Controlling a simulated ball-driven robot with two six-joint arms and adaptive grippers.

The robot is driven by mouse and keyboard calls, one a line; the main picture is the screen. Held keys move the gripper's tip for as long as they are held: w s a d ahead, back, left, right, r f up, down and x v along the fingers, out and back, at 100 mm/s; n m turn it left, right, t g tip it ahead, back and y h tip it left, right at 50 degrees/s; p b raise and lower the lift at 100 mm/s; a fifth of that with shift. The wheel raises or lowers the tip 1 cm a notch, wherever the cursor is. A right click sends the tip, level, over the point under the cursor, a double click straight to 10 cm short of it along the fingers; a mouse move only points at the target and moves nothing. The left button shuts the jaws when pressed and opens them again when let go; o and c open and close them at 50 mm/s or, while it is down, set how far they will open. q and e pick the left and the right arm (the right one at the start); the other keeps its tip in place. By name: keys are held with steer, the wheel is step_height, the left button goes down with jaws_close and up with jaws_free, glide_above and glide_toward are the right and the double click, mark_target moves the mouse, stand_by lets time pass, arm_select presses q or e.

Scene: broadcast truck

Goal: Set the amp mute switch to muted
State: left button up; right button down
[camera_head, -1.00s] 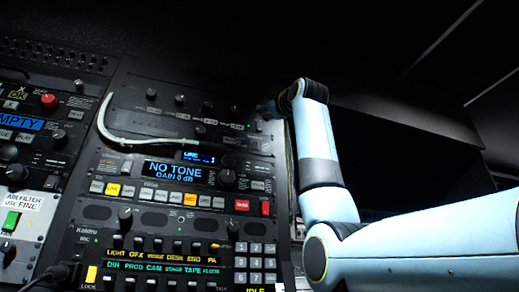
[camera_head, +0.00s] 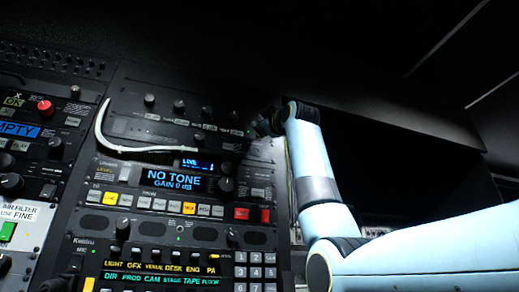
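My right arm comes in from the right, and its dark gripper (camera_head: 262,125) is at the upper right corner of the middle rack's top panel (camera_head: 150,125), close to a small green light. Its fingers blend into the dark background, so I cannot tell whether they are open, shut or touching anything. I cannot pick out which control is the amp mute switch; no readable label marks it, and the gripper may hide part of that corner. My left gripper is not in view.
A white curved cable (camera_head: 102,130) lies across the left of the top panel. Another rack with a red knob (camera_head: 44,107) stands left.

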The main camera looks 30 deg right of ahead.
stand_by(0.9)
steer(key=shift+w+d+p, duration=0.15)
steer(key=shift+w+p, duration=0.2)
steer(key=shift+w, duration=0.05)
steer(key=shift+w+f+p, duration=0.1)
steer(key=shift+w+p, duration=0.2)
stand_by(0.6)
steer(key=shift+s, duration=0.15)
steer(key=shift+s+b, duration=0.3)
steer(key=shift+s, duration=0.3)
steer(key=shift+s+a+r+b, duration=0.15)
steer(key=shift+s+a+b, duration=0.15)
steer(key=shift+s, duration=0.5)
steer(key=shift+s+a+r+b, duration=0.15)
steer(key=shift+s+b, duration=0.15)
steer(key=shift+s, duration=0.5)
steer(key=shift+s+a+r+b, duration=0.1)
steer(key=shift+s+a+b, duration=0.2)
steer(key=shift+s, duration=0.5)
steer(key=shift+f, duration=0.1)
